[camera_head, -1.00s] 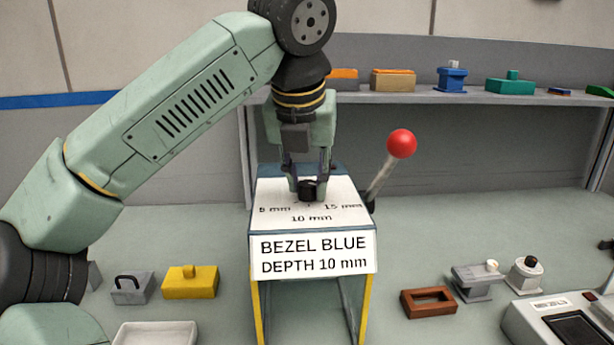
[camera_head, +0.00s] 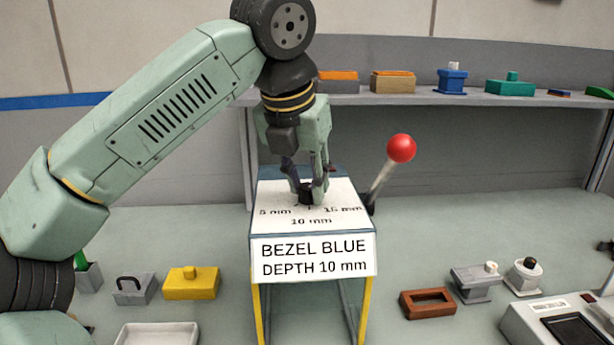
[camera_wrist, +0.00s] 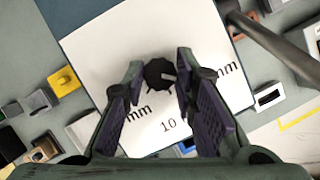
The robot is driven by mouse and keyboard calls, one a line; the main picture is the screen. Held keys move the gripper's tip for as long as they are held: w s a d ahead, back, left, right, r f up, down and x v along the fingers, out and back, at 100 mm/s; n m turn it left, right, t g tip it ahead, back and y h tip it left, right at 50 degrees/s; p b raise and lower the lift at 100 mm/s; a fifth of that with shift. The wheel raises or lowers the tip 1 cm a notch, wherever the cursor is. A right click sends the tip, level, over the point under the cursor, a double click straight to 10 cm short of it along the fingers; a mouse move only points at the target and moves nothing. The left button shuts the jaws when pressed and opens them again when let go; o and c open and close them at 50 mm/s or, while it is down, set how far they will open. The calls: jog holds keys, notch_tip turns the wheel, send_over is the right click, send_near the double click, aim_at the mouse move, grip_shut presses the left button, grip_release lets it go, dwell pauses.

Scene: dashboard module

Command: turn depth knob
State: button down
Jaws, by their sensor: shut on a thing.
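The black depth knob (camera_wrist: 158,73) sits on the white top face of the dashboard module. In the head view the knob (camera_head: 307,196) is partly hidden by the fingers. My gripper (camera_head: 309,190) points down and is shut on the knob, one finger on each side; it also shows in the wrist view (camera_wrist: 160,74). A small pale mark on the knob points right in the wrist view, roughly toward the 15 mm side; its exact alignment is hard to tell. The labels 5 mm, 10 mm and 15 mm surround the knob. The front card (camera_head: 314,257) reads "BEZEL BLUE DEPTH 10 mm".
A lever with a red ball (camera_head: 401,148) rises close to the right of the module. A yellow block (camera_head: 190,283), a brown frame (camera_head: 428,303) and other parts lie on the bench. A shelf (camera_head: 400,97) with coloured parts stands behind.

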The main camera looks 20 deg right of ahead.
jog(key=m+g+h, duration=0.1)
jog(key=m, duration=0.3)
jog(key=shift+w+a+p, duration=0.1)
jog(key=shift+w+p, duration=0.05)
jog(key=shift+p, duration=0.15)
jog(key=shift+m+g+h, duration=0.15)
jog(key=shift+m+g, duration=0.4)
jog(key=shift+m, duration=0.75)
jog(key=shift+m+g+h, duration=0.15)
jog(key=shift+m+g, duration=0.4)
jog(key=shift+m, duration=0.75)
jog(key=c, duration=1.3)
grip_release()
jog(key=v, duration=1.2)
